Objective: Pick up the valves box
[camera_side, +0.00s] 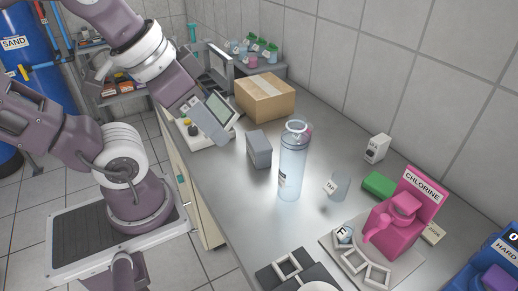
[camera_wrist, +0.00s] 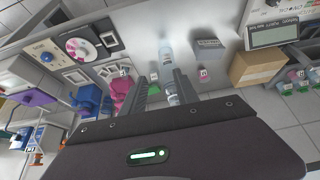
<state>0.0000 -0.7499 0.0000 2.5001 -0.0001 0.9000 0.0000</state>
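A small grey box (camera_side: 259,149) stands on the steel counter, left of a clear blue-tinted bottle (camera_side: 293,165). A grey box with faint lettering also shows in the wrist view (camera_wrist: 208,49), right of the fingers. I cannot read its label, so I cannot tell for sure that it is the valves box. My gripper (camera_side: 212,128) hangs above the counter's left part, up and left of the grey box and apart from it. In the wrist view its two fingers (camera_wrist: 163,80) stand apart with nothing clearly held between them. Part of the bottle shows beyond the gap.
A cardboard box (camera_side: 265,98) stands behind the grey box. A meter with a screen (camera_side: 218,109) sits close to my gripper. A clear cup (camera_side: 337,185), a green block (camera_side: 379,184), a small white box (camera_side: 377,148) and a pink chlorine unit (camera_side: 400,225) stand to the right.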

